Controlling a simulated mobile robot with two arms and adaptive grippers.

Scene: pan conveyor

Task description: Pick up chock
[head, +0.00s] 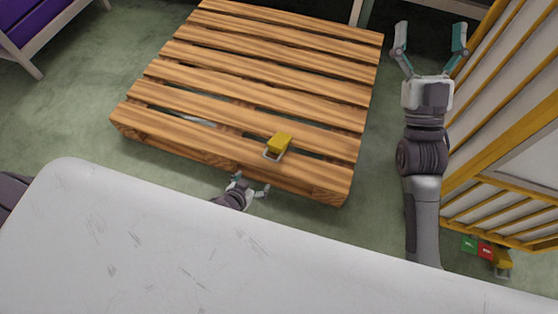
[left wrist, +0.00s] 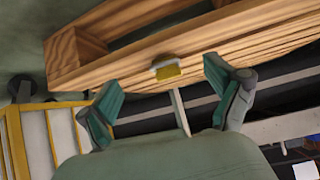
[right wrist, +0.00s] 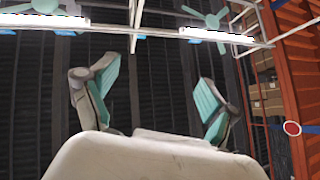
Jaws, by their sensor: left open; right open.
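A yellow chock (head: 280,144) with a pale metal loop handle sits on the near edge of the wooden pallet (head: 270,52), right of its middle. It also shows in the left wrist view (left wrist: 168,72), at the pallet edge, between my spread fingers in the picture. My left gripper (head: 252,182) is open and empty, just in front of the pallet's near side and apart from the chock. My right gripper (head: 430,36) is open and empty, to the right of the pallet. The chock does not show in the right wrist view.
A white scratched surface (head: 150,240) fills the bottom of the head view. A yellow-framed rack (head: 520,110) stands close to my right arm. Another yellow object (head: 502,260) lies at its foot beside red and green items. Green floor is free left of the pallet.

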